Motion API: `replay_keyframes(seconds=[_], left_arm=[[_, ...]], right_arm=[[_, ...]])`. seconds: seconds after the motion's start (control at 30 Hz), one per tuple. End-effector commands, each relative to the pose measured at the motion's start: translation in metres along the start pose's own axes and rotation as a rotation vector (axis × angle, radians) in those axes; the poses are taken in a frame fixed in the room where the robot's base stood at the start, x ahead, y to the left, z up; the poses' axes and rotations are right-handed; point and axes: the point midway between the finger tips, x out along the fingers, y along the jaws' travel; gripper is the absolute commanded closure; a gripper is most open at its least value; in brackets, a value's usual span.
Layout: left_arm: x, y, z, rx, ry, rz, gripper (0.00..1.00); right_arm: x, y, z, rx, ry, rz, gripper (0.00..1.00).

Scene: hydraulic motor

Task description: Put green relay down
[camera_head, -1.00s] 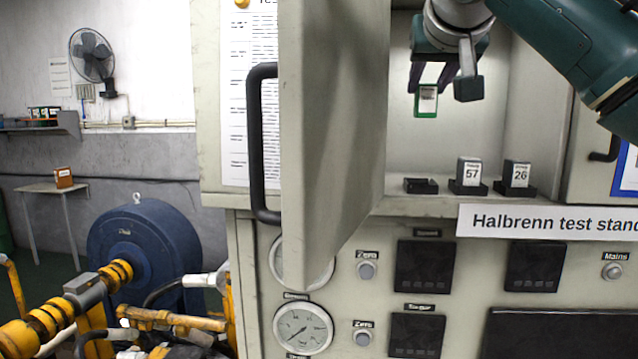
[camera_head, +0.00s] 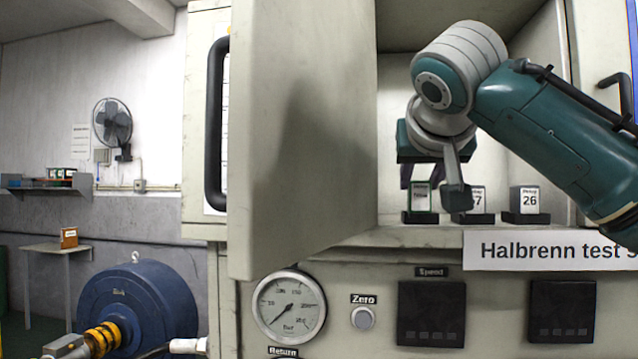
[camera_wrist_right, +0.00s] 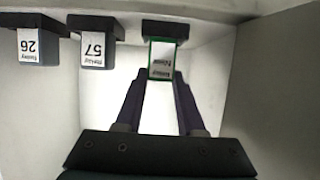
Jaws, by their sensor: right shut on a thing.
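The green relay (camera_head: 421,199), a small block with a green frame and a white label, stands upright at the leftmost black socket (camera_head: 420,217) in the cabinet. In the right wrist view, the green relay (camera_wrist_right: 162,62) meets the dark socket (camera_wrist_right: 166,30) with no clear gap; how fully it is seated cannot be told. My right gripper (camera_head: 432,190) is shut on the relay, and one finger hides part of the neighbouring relay. The fingers also show in the right wrist view (camera_wrist_right: 160,80). My left gripper is not in view.
Relay 57 (camera_head: 478,198) and relay 26 (camera_head: 529,199) stand in sockets to the right on the same shelf. The open cabinet door (camera_head: 300,130) stands close to the left.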

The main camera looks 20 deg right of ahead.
Motion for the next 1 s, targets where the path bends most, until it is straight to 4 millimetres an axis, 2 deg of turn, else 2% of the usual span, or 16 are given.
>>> replay_keyframes(seconds=[0.23, 0.27, 0.5, 0.73, 0.87, 1.0], left_arm=[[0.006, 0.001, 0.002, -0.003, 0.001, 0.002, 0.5], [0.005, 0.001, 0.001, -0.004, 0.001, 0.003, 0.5], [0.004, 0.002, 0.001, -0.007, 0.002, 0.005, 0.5], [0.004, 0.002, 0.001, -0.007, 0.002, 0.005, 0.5], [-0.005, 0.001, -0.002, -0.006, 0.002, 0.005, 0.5], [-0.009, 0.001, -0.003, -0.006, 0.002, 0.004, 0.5]], right_arm=[[0.003, 0.0, 0.008, 0.0, 0.0, -0.001, 1.0], [0.003, 0.0, 0.007, -0.001, 0.0, -0.001, 0.59], [0.003, 0.0, 0.006, -0.001, 0.0, 0.0, 0.32], [0.003, 0.0, 0.006, 0.0, 0.0, 0.0, 0.32], [-0.002, 0.0, -0.005, 0.0, 0.002, 0.001, 0.32], [-0.023, -0.001, -0.003, -0.001, 0.001, -0.005, 0.32]])
